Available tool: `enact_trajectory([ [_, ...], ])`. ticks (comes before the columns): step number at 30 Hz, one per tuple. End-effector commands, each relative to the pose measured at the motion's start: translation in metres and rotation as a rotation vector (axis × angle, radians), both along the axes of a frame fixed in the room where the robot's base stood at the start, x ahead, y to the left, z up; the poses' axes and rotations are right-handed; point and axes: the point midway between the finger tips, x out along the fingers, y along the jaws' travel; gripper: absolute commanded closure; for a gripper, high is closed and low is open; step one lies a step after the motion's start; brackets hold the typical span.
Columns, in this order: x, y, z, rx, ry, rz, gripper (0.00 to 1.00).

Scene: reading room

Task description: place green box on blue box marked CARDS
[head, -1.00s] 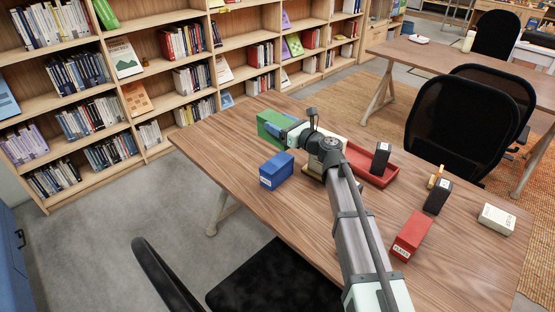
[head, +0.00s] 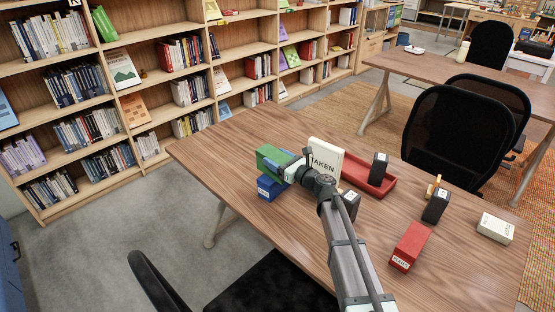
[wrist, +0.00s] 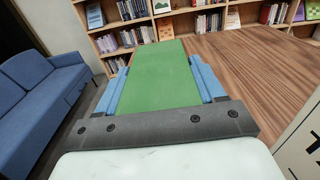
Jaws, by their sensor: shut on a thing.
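The green box (head: 270,155) is held between the two blue fingers of my gripper (head: 283,165). It also fills the middle of the wrist view (wrist: 158,78), with a finger along each side. The blue box (head: 268,191) stands on the table near its left edge, just below the green box in the head view. Its small white label shows, but I cannot read the lettering. The green box and my gripper hide its upper part. I cannot tell whether the two boxes touch or are apart.
A white sign reading "AKEN" (head: 325,158) stands just right of my gripper. Behind my arm is a red tray (head: 352,174) with a black box (head: 379,168) in it. Another black box (head: 436,207), a red box (head: 410,244) and a white box (head: 495,228) stand farther right.

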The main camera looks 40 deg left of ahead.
Motion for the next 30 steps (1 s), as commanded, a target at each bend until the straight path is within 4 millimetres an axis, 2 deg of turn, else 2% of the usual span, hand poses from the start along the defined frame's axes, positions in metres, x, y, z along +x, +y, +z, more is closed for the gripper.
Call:
enact_trajectory([
  [9,0.000,0.000,-0.002,0.001,0.001,0.000,0.74],
  [10,0.000,0.000,-0.002,0.000,0.000,0.000,0.29],
  [17,0.000,0.000,-0.002,0.000,0.000,0.000,0.07],
  [27,0.000,0.000,0.002,0.000,-0.001,0.000,0.06],
  [30,-0.001,-0.012,0.001,0.000,0.000,-0.001,0.06],
])
